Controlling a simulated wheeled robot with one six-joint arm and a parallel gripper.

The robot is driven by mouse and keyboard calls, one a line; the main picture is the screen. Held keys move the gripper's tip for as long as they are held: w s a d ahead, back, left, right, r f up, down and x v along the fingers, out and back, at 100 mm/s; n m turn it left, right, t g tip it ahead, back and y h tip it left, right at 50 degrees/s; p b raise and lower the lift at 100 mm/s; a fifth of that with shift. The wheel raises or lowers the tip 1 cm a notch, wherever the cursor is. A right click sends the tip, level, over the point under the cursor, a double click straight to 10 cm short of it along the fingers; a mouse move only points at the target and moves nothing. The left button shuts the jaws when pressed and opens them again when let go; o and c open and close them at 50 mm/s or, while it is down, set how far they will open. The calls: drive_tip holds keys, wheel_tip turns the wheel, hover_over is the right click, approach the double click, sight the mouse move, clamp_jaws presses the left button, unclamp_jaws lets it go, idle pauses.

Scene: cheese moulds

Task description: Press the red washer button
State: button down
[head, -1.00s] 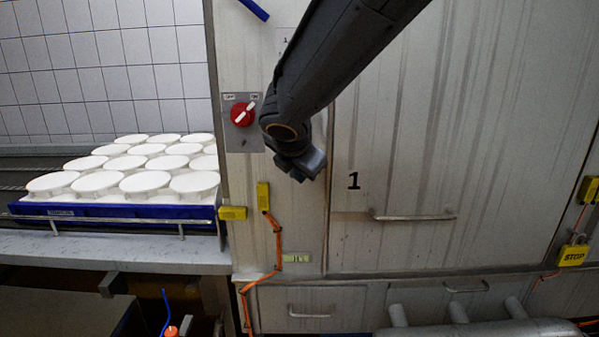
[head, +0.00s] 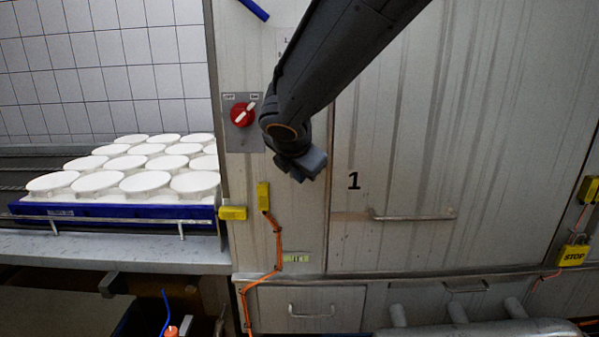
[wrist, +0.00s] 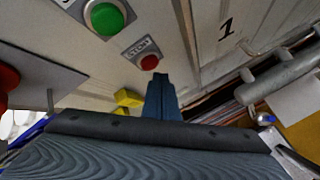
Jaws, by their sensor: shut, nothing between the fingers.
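The small red button (wrist: 149,62) sits on a labelled plate on the washer's metal panel in the wrist view. A larger green button (wrist: 105,18) is up and left of it. My gripper (wrist: 160,78) is shut and empty; its blue fingertips show just below the red button in the picture, and I cannot tell whether they touch it. In the head view my gripper (head: 312,165) is in front of the panel, and my arm hides both buttons.
A red rotary switch (head: 243,115) is on a plate left of my wrist. White moulds (head: 145,181) stand on a blue tray (head: 120,213) at left. Yellow blocks (head: 263,196) and an orange cable (head: 279,250) are below. A door handle (head: 412,217) is right.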

drive_tip(key=shift+w, duration=0.85)
idle(0.9)
drive_tip(key=shift+s, duration=0.9)
drive_tip(key=shift+s, duration=0.1)
drive_tip(key=shift+s+a, duration=0.1)
drive_tip(key=shift+s, duration=2.35)
drive_tip(key=shift+f, duration=0.1)
